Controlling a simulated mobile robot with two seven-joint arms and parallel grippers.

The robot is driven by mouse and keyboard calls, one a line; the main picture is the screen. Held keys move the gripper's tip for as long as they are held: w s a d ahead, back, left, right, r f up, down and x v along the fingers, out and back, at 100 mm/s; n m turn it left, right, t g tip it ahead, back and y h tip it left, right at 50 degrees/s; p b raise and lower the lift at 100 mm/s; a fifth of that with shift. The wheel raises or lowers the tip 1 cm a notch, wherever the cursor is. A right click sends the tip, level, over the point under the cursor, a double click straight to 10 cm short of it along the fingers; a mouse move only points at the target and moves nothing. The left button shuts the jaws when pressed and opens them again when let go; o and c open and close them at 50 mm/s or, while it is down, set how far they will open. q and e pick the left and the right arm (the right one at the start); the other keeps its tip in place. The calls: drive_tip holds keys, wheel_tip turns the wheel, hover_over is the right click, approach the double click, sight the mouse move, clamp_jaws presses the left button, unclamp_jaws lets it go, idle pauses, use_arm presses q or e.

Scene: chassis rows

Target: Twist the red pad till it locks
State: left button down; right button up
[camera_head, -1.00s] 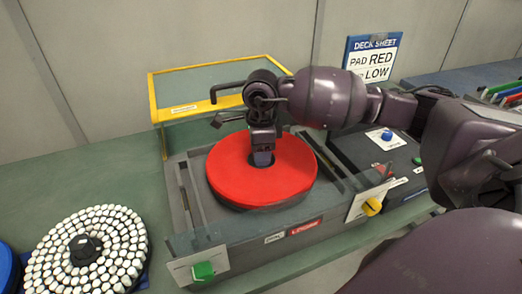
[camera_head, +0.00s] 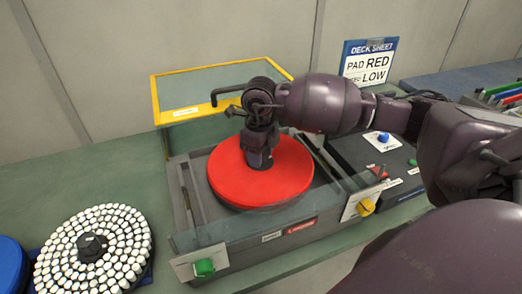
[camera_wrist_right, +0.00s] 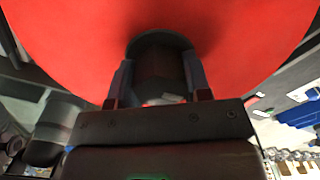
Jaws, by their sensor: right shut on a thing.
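The red pad (camera_head: 292,172) is a round disc lying flat in the grey machine (camera_head: 240,235). It fills much of the right wrist view (camera_wrist_right: 60,45). My right gripper (camera_head: 259,162) reaches down to the middle of the pad from above. In the right wrist view its two fingers (camera_wrist_right: 160,85) stand on either side of a dark round hub (camera_wrist_right: 158,62) at the pad's centre and are shut on it. Whether the pad is locked cannot be told. My left gripper is not in view.
A yellow-framed clear guard (camera_head: 215,90) stands behind the machine. A round holder of white pieces (camera_head: 75,255) is at left. A control box with a blue knob (camera_head: 384,138) stands at right. A sign (camera_head: 370,60) reads PAD RED and LOW.

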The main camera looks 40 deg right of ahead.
drive_tip(key=m+p, duration=0.1)
drive_tip(key=m, duration=0.3)
drive_tip(key=shift+s+f+p, duration=0.1)
drive_tip(key=shift+p, duration=0.25)
drive_tip(key=o, duration=1)
drive_tip(key=shift+f+m, duration=0.15)
drive_tip(key=shift+m, duration=0.15)
drive_tip(key=shift+c, duration=0.2)
drive_tip(key=o, duration=0.4)
drive_tip(key=shift+a, duration=0.1)
wheel_tip(320, 180, up, 11)
drive_tip(key=shift+f, duration=0.1)
